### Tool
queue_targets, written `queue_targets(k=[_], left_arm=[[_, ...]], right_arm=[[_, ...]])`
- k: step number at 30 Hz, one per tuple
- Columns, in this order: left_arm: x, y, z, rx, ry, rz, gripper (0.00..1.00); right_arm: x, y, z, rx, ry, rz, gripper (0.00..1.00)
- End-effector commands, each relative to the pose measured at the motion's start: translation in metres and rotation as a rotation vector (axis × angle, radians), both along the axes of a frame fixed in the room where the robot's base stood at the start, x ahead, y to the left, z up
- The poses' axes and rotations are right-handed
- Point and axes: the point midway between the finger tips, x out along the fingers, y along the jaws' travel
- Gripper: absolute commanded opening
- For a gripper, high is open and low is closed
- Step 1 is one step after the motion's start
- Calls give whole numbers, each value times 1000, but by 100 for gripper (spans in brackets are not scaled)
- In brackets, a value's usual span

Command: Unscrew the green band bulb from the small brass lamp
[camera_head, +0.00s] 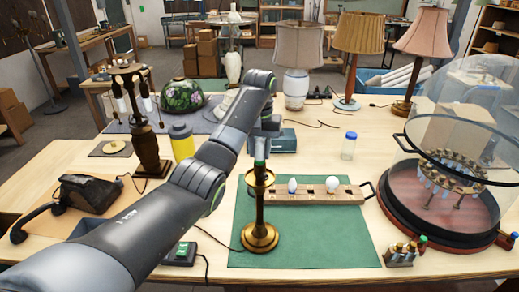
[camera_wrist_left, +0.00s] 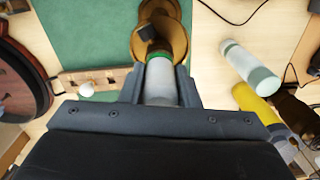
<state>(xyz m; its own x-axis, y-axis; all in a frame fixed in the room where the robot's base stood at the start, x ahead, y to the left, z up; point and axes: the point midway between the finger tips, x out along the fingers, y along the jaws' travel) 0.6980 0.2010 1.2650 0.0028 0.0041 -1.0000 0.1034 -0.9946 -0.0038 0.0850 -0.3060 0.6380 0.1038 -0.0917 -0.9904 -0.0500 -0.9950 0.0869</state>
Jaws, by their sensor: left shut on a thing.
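The small brass lamp (camera_head: 260,212) stands upright on the green mat (camera_head: 305,240), with a round base and a cup at its top. The green band bulb (camera_wrist_left: 160,82) is white with a green ring at its lower end, and its ring end points to the brass cup (camera_wrist_left: 176,40) in the left wrist view. My left gripper (camera_head: 262,134) is above the lamp, its fingers (camera_wrist_left: 160,92) shut on the bulb's sides. The fingers and lamp cup hide parts of the bulb, so I cannot tell how far it sits in the socket. My right gripper is not in view.
A wooden holder (camera_head: 308,197) with two white bulbs lies right of the lamp. A glass dome (camera_head: 463,120) stands at the right. A yellow bottle (camera_head: 182,143), a dark telephone (camera_head: 88,193) and a taller lamp (camera_head: 148,145) are left. The front of the mat is clear.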

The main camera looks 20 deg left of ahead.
Motion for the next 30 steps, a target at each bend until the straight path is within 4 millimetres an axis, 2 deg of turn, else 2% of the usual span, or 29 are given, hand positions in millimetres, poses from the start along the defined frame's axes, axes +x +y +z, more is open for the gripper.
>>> queue_targets(k=[11, 24, 30], left_arm=[[0, 0, 0, 1, -1, 39, 9], [1, -1, 0, 3, -3, 531, 9], [1, -2, 0, 3, -3, 691, 9]], right_arm=[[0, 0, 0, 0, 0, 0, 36], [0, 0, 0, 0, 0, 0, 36], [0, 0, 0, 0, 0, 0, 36]])
